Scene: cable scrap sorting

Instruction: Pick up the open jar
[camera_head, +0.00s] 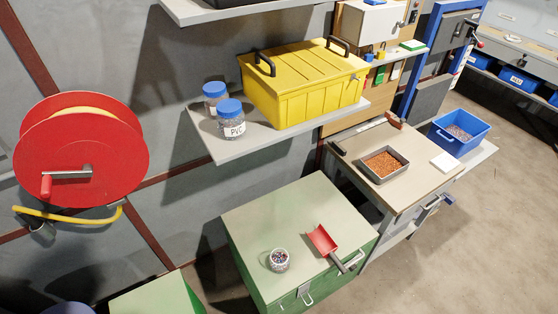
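An open glass jar (279,260) without a lid stands upright on top of a green metal chest (249,224). It holds small mixed-coloured bits. A red scoop (322,241) with a dark handle lies just to its right on the same lid. Two other jars with blue lids stand on the grey shelf above: one labelled PVC (231,128) and one behind it (214,100). Neither of my grippers shows in the head view.
A yellow toolbox (309,95) sits on the grey shelf (236,152), which juts out above the chest. A workbench (411,195) with a tray of copper-coloured granules (383,165) and a blue bin (458,133) stands to the right. A red hose reel (77,155) hangs at left.

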